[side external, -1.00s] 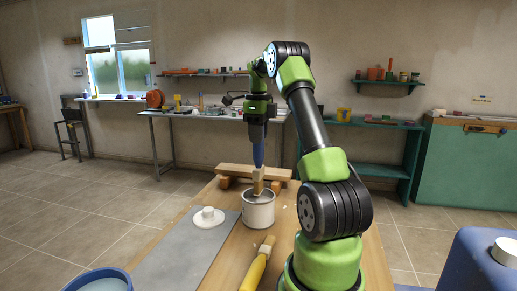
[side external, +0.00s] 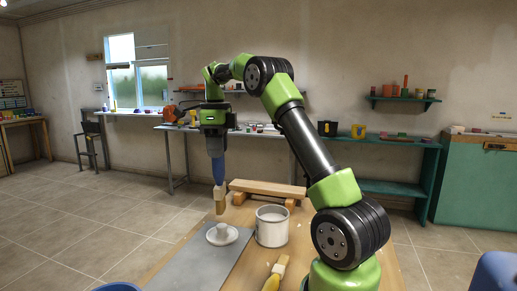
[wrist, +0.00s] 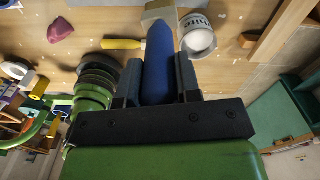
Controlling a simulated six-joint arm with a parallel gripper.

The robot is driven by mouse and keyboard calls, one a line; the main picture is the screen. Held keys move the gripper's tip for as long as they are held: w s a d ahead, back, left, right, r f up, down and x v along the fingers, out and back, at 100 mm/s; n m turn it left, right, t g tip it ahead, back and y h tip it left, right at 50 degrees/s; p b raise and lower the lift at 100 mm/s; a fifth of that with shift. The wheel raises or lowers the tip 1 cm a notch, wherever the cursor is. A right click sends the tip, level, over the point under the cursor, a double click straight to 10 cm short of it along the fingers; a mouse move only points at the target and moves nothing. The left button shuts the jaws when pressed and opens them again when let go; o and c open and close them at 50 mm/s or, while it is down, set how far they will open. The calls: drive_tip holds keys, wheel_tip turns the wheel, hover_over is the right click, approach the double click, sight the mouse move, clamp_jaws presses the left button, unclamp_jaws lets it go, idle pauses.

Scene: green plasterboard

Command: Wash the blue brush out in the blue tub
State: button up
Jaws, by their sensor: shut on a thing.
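My gripper (side external: 217,152) is shut on the handle of the blue brush (side external: 219,172). The brush hangs bristles down, with a pale ferrule and a brownish tip. In the side view it appears above the grey mat, left of the white can and close to a white knobbed disc. The wrist view shows its blue handle (wrist: 158,62) between my fingers, its bristle end partly cut off at the top edge. The blue tub (side external: 118,287) shows only as a sliver of rim at the bottom left; its inside is out of view.
The open white can (side external: 272,232) stands right of the brush. The white disc (side external: 222,236) lies on the grey mat (side external: 185,268). A yellow-handled brush (side external: 272,283) lies nearer the camera. A wooden beam on blocks (side external: 268,187) crosses the back of the bench.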

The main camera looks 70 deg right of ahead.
drive_tip(key=w+a+r+n, duration=0.3)
drive_tip(key=a, duration=1.3)
drive_tip(key=w+a+r+n, duration=0.2)
drive_tip(key=a+n, duration=0.2)
drive_tip(key=a, duration=1.3)
wheel_tip(320, 180, down, 12)
drive_tip(key=shift+d, duration=0.25)
drive_tip(key=shift+s+d, duration=0.5)
